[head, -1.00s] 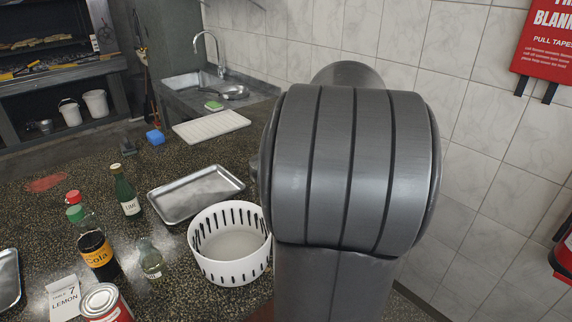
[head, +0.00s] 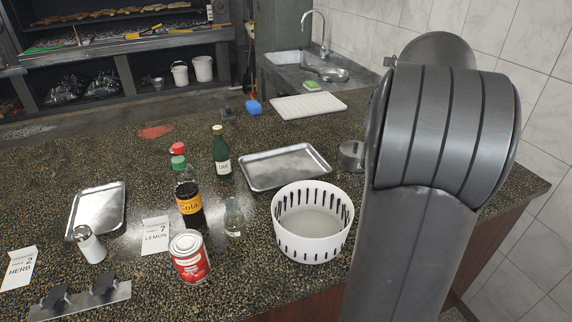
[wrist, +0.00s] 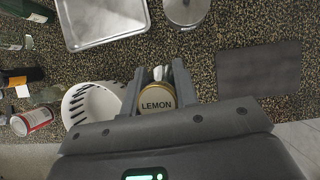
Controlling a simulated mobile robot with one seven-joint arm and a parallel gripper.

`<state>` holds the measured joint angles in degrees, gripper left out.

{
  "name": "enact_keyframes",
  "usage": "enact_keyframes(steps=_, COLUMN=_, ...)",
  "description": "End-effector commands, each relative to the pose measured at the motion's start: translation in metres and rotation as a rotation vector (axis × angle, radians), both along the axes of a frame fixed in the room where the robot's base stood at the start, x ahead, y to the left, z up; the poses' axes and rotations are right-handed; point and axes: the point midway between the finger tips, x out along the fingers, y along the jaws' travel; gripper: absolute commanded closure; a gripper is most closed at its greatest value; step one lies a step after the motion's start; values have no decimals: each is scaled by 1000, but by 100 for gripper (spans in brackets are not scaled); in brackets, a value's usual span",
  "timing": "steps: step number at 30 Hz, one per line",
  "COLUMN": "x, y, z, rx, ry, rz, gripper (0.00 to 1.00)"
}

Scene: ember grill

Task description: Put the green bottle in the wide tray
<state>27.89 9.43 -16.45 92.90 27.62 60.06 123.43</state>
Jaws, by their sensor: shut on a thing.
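The green bottle (head: 221,158) is dark green with a pale label and a cap. It stands upright on the counter, left of the wide tray, and part of it shows at the top left of the wrist view (wrist: 12,40). The wide tray (head: 285,166) is a shallow, empty silver tray in the head view, also at the top of the wrist view (wrist: 104,22). My gripper (wrist: 157,78) is shut on a round yellowish-topped jar (wrist: 157,104) marked LEMON, below and right of the tray in the wrist view. My arm hides the gripper in the head view.
A white slotted basket (head: 312,245) stands in front of the tray, a metal canister (head: 352,155) to its right. The cola bottle (head: 188,195), small clear bottle (head: 233,217) and red can (head: 189,257) stand left of the basket. A smaller tray (head: 97,210) lies farther left.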

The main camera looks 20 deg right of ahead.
Motion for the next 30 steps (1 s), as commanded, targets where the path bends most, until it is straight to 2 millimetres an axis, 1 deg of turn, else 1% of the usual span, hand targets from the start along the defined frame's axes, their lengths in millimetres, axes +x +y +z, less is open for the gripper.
enact_keyframes(steps=1, x=25, y=12, z=0, rx=-3, ry=0, rz=17, gripper=100)
enact_keyframes(steps=3, x=52, y=27, z=0, rx=-4, ry=1, rz=27, gripper=100)
enact_keyframes(steps=6, x=86, y=48, z=0, rx=-5, ry=-2, rz=40, gripper=100)
enact_keyframes(steps=9, x=112, y=67, z=0, rx=-5, ry=-4, rz=51, gripper=100)
enact_keyframes(steps=12, x=130, y=82, z=0, rx=-6, ry=-6, rz=57, gripper=100)
enact_keyframes(steps=17, x=145, y=96, z=-3, rx=-5, ry=-6, rz=62, gripper=100)
enact_keyframes(steps=20, x=155, y=108, z=-12, rx=-5, ry=-6, rz=64, gripper=100)
enact_keyframes(steps=30, x=204, y=160, z=-55, rx=-5, ry=-6, rz=64, gripper=100)
